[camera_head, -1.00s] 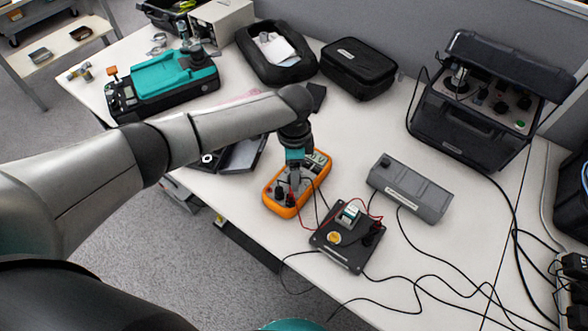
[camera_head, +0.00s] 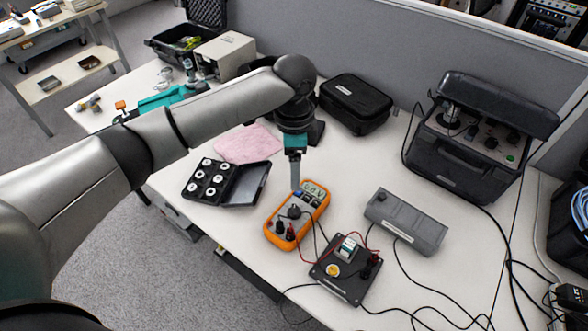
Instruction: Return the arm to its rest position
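My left arm comes in from the left, and its gripper (camera_head: 295,185) points down just above the far end of the orange multimeter (camera_head: 270,228). The fingers look like one narrow grey piece from this side, so I cannot tell whether they are open or shut. No held object shows at them. The multimeter lies on the table with its display lit and leads plugged in. The leads run to a black board (camera_head: 346,285) with a small component and a yellow round part. My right gripper is not in view.
A grey box (camera_head: 405,222) lies right of the multimeter. An open black case of white discs (camera_head: 207,186) and a pink cloth (camera_head: 247,144) lie left. A black pouch (camera_head: 355,105) and a black instrument case (camera_head: 465,165) stand behind. Cables cross the front right.

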